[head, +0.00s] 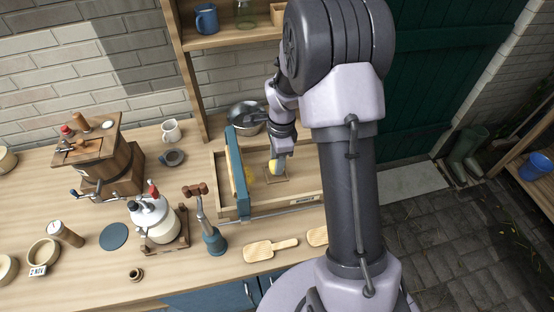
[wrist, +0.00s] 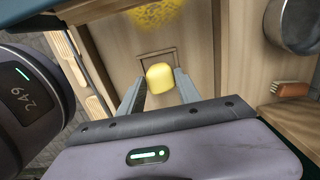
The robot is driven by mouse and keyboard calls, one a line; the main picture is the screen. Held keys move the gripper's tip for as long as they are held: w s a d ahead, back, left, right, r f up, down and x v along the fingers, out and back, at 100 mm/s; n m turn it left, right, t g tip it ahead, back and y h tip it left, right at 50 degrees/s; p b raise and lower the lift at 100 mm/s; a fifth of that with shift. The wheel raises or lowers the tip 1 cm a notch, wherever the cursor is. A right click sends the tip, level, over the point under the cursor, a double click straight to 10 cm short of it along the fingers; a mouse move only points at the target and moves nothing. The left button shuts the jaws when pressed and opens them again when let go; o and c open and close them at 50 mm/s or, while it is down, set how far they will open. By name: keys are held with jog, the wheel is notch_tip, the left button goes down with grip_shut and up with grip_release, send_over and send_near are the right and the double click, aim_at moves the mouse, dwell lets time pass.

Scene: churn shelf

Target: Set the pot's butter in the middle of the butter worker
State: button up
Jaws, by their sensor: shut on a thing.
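The butter worker is a shallow wooden trough (head: 300,194) with a blue upright bar (head: 238,172) across its left part. A small square outline (head: 277,180) marks its floor. My gripper (head: 277,158) is over the trough, pointing down, shut on a smooth yellow lump of butter (head: 272,167). In the wrist view the butter (wrist: 160,76) sits between the two fingertips, at the near side of the square outline (wrist: 143,55). I cannot tell whether the butter touches the floor. A second, mottled yellow lump (wrist: 155,13) lies in the trough, also showing in the head view (head: 249,175).
A metal bowl (head: 246,115) stands behind the trough, and a brush (wrist: 293,89) shows in the wrist view. A blue-based lever tool (head: 213,240), a white jar (head: 155,220) and a wooden churn (head: 110,170) stand left. Wooden paddles (head: 262,250) lie in front.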

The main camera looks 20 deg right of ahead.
jog(key=shift+f+b, duration=0.7)
jog(key=shift+f, duration=0.1)
jog(key=shift+r, duration=0.15)
jog(key=o, duration=1.3)
jog(key=shift+o, duration=0.2)
jog(key=c, duration=0.4)
jog(key=shift+d+r+p, duration=0.15)
jog(key=shift+r+p, duration=2)
jog(key=shift+r, duration=1)
